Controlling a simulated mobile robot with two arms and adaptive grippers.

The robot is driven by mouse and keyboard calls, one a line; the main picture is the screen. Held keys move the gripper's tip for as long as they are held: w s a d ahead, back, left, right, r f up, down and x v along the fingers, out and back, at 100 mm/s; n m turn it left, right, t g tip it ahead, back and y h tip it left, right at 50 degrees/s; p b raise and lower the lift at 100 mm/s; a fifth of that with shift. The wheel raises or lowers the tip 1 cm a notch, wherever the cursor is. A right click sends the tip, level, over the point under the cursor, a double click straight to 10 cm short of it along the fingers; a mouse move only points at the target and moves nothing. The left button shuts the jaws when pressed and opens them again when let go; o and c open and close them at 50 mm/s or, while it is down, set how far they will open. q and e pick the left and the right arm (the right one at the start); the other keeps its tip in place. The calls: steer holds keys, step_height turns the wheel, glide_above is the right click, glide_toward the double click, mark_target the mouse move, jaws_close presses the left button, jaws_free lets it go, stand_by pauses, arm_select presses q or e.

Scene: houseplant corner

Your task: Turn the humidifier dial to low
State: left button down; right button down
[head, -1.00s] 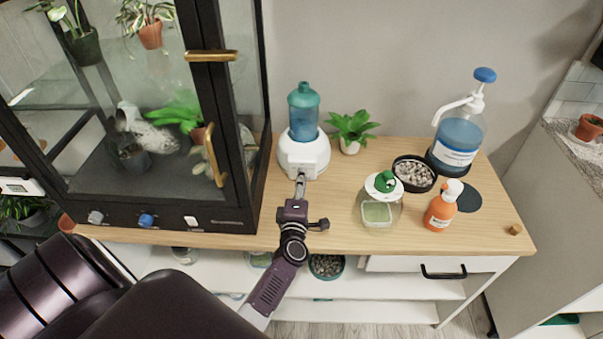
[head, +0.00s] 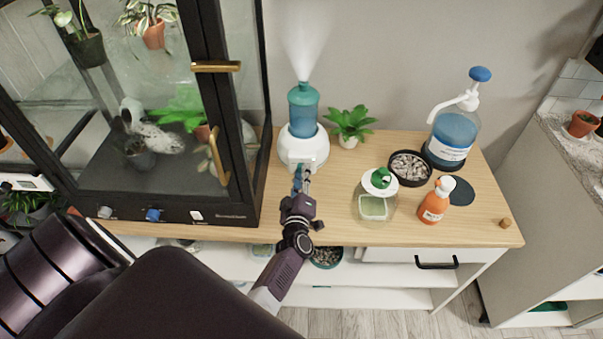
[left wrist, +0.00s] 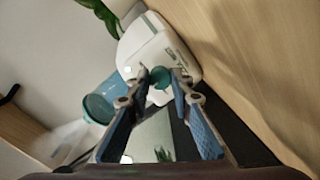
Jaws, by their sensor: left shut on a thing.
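The humidifier (head: 301,146) stands on the wooden cabinet top, with a white base, a blue tank and a teal cap. White mist (head: 306,45) rises from its top. My left gripper (head: 301,176) is at the front of the base. In the left wrist view the white base (left wrist: 150,42) lies straight ahead. The small teal dial (left wrist: 160,79) sits between the fingertips of my left gripper (left wrist: 160,84), which is shut on it. The dial's setting cannot be read. In the head view the gripper hides the dial. My right gripper is not in view.
A glass plant cabinet (head: 207,100) with brass handles stands close on the left. A small potted plant (head: 348,125) is right of the humidifier. A green-topped jar (head: 376,200), an orange bottle (head: 437,199), a pebble dish (head: 409,168) and a blue pump bottle (head: 453,135) stand further right.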

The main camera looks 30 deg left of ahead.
arm_select(q)
steer(key=shift+w+r, duration=0.1)
stand_by(0.3)
steer(key=c, duration=2)
jaws_free()
steer(key=shift+o, duration=1.4)
